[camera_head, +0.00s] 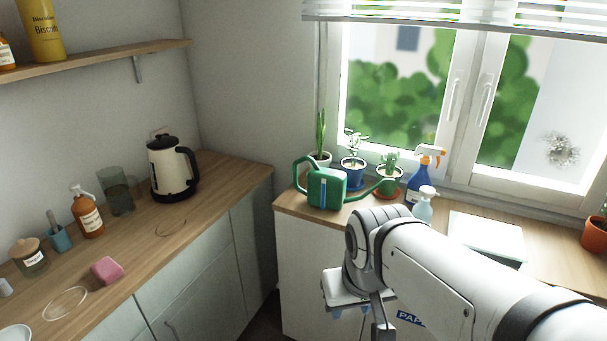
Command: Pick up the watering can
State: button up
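The green watering can (327,188) stands upright on the wooden windowsill counter, near its left end. Its looped handle is on the left and its long thin spout points right, in front of the potted plants. My gripper (350,309) is in front of the counter, below and apart from the watering can. It points downward, is partly hidden by my own wrist, and its fingers are too small to read as open or shut. I see nothing held in it.
Potted plants (353,174) stand close behind the can. A blue spray bottle (423,176) and a pale blue bottle (423,206) stand to its right, near the spout tip. A kettle (171,168) is on the left counter. A white flat object (486,238) lies farther right.

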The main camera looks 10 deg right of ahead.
aim_at(326, 187)
jog(key=u, duration=0.05)
jog(key=i, duration=1)
jog(key=z, duration=0.05)
